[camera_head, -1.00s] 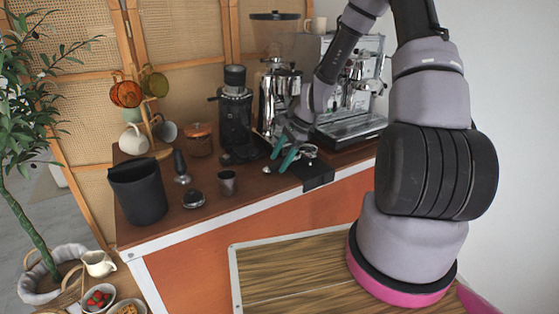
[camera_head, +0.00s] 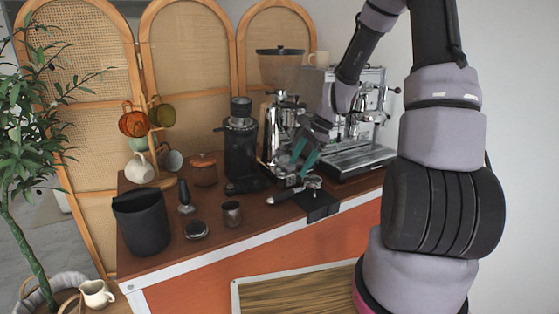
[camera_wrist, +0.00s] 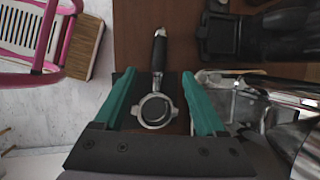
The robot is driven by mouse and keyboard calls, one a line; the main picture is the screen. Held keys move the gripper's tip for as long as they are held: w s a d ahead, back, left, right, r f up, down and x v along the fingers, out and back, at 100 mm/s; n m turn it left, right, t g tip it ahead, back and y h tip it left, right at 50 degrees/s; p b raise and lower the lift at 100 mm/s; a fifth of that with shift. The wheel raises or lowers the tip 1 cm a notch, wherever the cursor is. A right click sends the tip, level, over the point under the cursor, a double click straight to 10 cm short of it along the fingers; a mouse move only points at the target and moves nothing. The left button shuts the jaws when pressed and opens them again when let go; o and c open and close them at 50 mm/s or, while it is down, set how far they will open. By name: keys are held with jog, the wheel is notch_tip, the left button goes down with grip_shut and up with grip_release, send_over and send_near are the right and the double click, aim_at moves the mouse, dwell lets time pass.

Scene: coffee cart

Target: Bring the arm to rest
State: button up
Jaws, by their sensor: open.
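My gripper (camera_head: 304,152) has teal fingers and is open and empty above the cart's counter, in front of the espresso machine (camera_head: 352,140). In the wrist view my gripper (camera_wrist: 163,100) has its two fingers wide apart. A portafilter (camera_wrist: 157,107) with a black handle shows between them, lower down on the counter.
A grinder (camera_head: 241,145) stands left of my gripper, and a second chrome grinder (camera_head: 282,115) stands close behind it. A black bin (camera_head: 142,222), a tamper (camera_head: 185,197) and a small metal cup (camera_head: 232,214) are on the left of the counter.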

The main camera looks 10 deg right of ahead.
jog(key=s+r+n+t+h, duration=0.1)
jog(key=s+r+n, duration=0.25)
jog(key=r, duration=0.45)
jog(key=s+r+n+t+h, duration=0.15)
jog(key=s+r, duration=0.25)
jog(key=r, duration=0.5)
jog(key=s+d+r+n+t, duration=0.1)
jog(key=s+r+n+t, duration=0.2)
jog(key=s+r, duration=0.7)
jog(key=s+n, duration=0.2)
jog(key=s, duration=0.2)
jog(key=shift+s+r+n+t, duration=0.25)
jog(key=shift+r+n+t, duration=0.05)
jog(key=shift+n+t, duration=0.1)
